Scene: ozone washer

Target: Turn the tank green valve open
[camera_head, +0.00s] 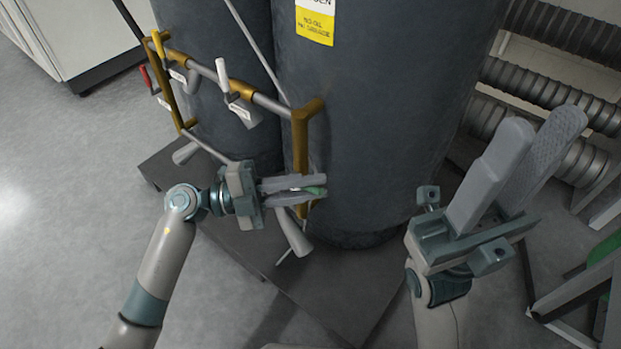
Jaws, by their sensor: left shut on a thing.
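The green valve handle (316,190) shows as a small green tip between the fingers of my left gripper (308,189). The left gripper is shut on it, at the lower right of the brass pipe frame in front of the dark tank (375,110). The fingers hide most of the handle, so its angle is hard to tell. My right gripper (545,135) is raised at the right, apart from the tank, with its two long fingers spread and nothing between them.
Yellow (159,45), red (146,77) and white (222,75) valve handles sit on the pipe frame. The tanks stand on a dark base plate (345,300). Ribbed hoses (545,85) and a metal frame (575,295) are at the right. The floor at the left is clear.

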